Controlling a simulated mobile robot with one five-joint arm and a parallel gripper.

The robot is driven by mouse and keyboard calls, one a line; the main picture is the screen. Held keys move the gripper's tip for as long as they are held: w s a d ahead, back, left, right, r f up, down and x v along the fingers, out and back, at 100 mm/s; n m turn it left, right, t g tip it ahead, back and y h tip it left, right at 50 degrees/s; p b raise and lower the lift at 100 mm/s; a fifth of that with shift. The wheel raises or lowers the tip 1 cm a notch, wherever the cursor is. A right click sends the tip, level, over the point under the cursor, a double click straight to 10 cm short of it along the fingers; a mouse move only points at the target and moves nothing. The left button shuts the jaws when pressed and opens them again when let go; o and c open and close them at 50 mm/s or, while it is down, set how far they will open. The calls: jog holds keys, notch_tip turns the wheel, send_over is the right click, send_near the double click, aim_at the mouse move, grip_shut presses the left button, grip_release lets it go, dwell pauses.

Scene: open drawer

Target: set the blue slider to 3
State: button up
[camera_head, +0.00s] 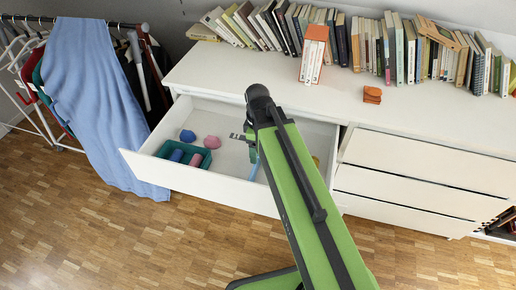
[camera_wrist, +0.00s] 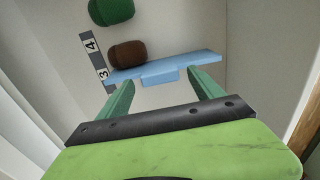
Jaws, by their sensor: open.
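The blue slider (camera_wrist: 180,68) is a long light-blue bar with a small tab, lying across the drawer in the wrist view. Its left end is beside the "3" on a grey number strip (camera_wrist: 92,52) that also shows "4". My gripper (camera_wrist: 160,80) is open, with its green fingers on either side of the tab; I cannot tell whether they touch it. In the head view a thin blue part of the slider (camera_head: 254,170) shows left of my arm, which hides most of the gripper.
A brown lump (camera_wrist: 127,54) lies just beyond the slider, and a green one (camera_wrist: 112,10) farther off. The open white drawer (camera_head: 230,188) also holds a teal tray (camera_head: 172,158) with items, a blue lump (camera_head: 187,136) and a pink lump (camera_head: 212,142). Closed drawers (camera_head: 420,185) stand at right.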

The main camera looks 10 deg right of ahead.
notch_tip(320, 180, up, 15)
jog(key=p, duration=1.3)
jog(key=shift+p, duration=0.3)
jog(key=s+m, duration=0.1)
jog(key=m, duration=0.3)
jog(key=s+d+r+m+p, duration=0.1)
jog(key=m, duration=0.3)
jog(key=s+r+m+p, duration=0.1)
jog(key=m, duration=0.3)
jog(key=shift+s+d+r, duration=0.2)
jog(key=shift+s+d, duration=0.05)
jog(key=shift+d, duration=0.15)
jog(key=shift+c, duration=0.3)
